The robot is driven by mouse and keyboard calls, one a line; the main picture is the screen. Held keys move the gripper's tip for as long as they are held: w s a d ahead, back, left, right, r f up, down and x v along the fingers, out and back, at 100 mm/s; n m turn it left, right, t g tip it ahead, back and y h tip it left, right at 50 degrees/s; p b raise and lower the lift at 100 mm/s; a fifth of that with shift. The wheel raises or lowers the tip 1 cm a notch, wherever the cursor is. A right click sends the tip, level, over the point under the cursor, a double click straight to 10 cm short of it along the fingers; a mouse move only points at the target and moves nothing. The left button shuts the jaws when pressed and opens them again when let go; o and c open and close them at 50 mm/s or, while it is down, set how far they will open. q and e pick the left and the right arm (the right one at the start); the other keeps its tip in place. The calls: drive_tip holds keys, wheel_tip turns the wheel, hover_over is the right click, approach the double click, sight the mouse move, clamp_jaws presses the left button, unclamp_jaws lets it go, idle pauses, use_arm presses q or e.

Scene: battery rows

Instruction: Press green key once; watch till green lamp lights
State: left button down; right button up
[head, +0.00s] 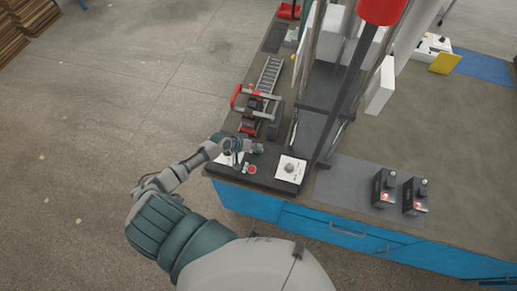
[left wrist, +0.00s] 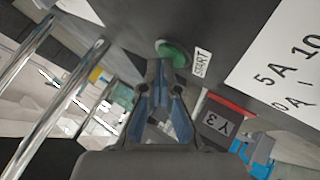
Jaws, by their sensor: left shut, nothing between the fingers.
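The green key (left wrist: 174,52) shows in the left wrist view beside a white START label (left wrist: 201,62), on a dark panel. My left gripper (left wrist: 162,66) is shut and empty, its fingertips right at the near edge of the green key and overlapping it in the picture. I cannot tell whether they touch it. In the head view the left gripper (head: 247,148) is over the dark panel at the bench's near left corner, hiding part of it. I cannot make out a lit green lamp. My right gripper is not in view.
A red button (head: 252,169) and a white dial panel (head: 290,168) are close to the gripper. A red-handled rack (head: 243,101) lies behind it, and dark upright posts (head: 345,90) stand to the right. Two black boxes (head: 383,188) (head: 414,196) sit farther right.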

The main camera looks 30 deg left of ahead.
use_arm(q)
drive_tip(key=shift+r+p, duration=0.45)
drive_tip(key=shift+r, duration=0.15)
drive_tip(key=shift+r, duration=0.1)
wheel_tip(320, 180, up, 5)
drive_tip(key=p, duration=0.5)
idle(0.6)
